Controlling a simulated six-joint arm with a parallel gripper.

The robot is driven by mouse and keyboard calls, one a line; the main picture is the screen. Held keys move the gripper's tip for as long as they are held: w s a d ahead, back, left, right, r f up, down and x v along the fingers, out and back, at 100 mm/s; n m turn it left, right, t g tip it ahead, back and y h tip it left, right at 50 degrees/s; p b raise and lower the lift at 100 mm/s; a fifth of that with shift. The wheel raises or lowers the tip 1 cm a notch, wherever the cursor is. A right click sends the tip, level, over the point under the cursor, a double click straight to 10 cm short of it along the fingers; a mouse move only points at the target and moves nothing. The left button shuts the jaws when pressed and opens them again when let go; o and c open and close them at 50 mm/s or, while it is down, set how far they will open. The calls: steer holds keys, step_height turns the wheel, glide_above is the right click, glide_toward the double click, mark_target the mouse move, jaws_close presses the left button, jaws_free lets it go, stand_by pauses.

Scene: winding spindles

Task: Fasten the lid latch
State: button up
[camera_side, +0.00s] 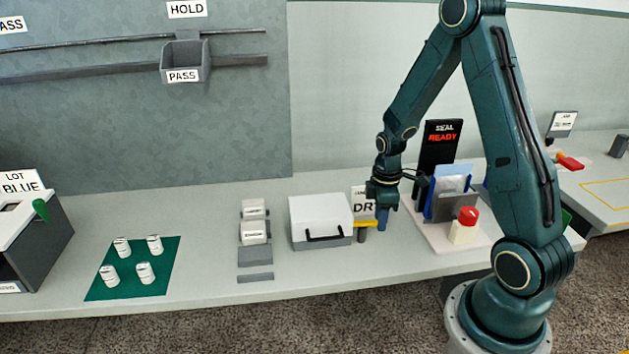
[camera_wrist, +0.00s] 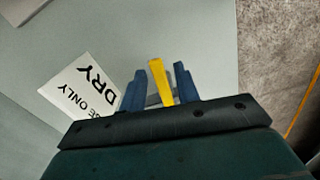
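The white case (camera_side: 320,215) with a grey lower part stands on the bench in the side view. Its lid looks closed, and a black handle is on its front. A yellow lever (camera_side: 364,223) sits at the case's right side above a short grey post; I take it for the latch. My gripper (camera_side: 382,224) points down just right of the lever. In the wrist view the yellow lever (camera_wrist: 160,82) lies between the two blue fingers of my gripper (camera_wrist: 159,85), with gaps on both sides. My gripper is open.
A DRY sign (camera_side: 362,203) stands behind the lever, close to my gripper. Grey blocks (camera_side: 254,232) stand left of the case. A red-topped button (camera_side: 467,222) and a pouch holder (camera_side: 455,205) are to the right. White spindles stand on a green mat (camera_side: 165,258).

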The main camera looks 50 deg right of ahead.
jaws_close()
steer(key=shift+w+d+n, duration=0.15)
steer(key=shift+n, duration=0.4)
steer(key=shift+w+d+n, duration=0.15)
steer(key=shift+n, duration=0.4)
steer(key=shift+o, duration=1)
jaws_free()
steer(key=shift+r, duration=0.1)
